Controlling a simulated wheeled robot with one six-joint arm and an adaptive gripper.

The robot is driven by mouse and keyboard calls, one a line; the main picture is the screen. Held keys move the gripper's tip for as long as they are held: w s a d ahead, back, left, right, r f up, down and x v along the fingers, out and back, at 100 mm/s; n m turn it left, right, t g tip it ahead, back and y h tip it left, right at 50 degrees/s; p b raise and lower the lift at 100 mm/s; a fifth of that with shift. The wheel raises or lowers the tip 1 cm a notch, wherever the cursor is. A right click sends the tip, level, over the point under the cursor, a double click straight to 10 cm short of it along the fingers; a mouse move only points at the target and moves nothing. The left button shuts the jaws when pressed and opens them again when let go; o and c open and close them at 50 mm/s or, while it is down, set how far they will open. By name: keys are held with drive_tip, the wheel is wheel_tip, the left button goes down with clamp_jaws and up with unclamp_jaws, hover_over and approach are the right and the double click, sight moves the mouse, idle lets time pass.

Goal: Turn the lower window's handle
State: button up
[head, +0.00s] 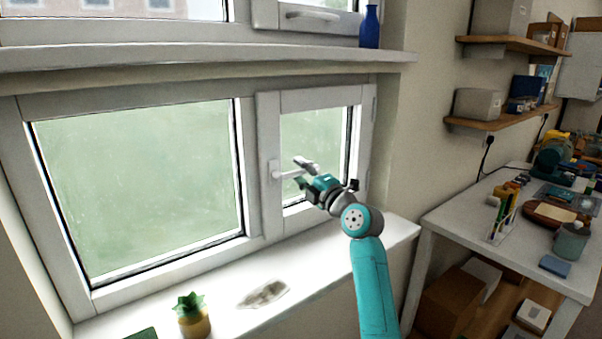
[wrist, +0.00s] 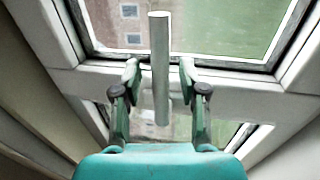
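The lower window (head: 262,130) has a white frame with a narrow sash at its right. Its pale handle (head: 287,175) shows at the left side of that sash and points right, towards my gripper. My gripper (head: 305,172) is at the handle's free end. In the wrist view the handle (wrist: 160,60) is an upright bar between the two fingers of my gripper (wrist: 160,74). The fingers are open, with a visible gap on each side of the bar. In the head view my gripper partly hides the handle's end.
The sill below holds a potted plant (head: 192,318) and a crumpled pale item (head: 263,294). Above is a ledge with a blue bottle (head: 370,28) and an upper window with its own handle (head: 312,15). A cluttered workbench (head: 470,222) stands at the right.

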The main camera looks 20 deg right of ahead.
drive_tip(key=shift+s, duration=0.1)
drive_tip(key=v, duration=1.2)
idle(0.4)
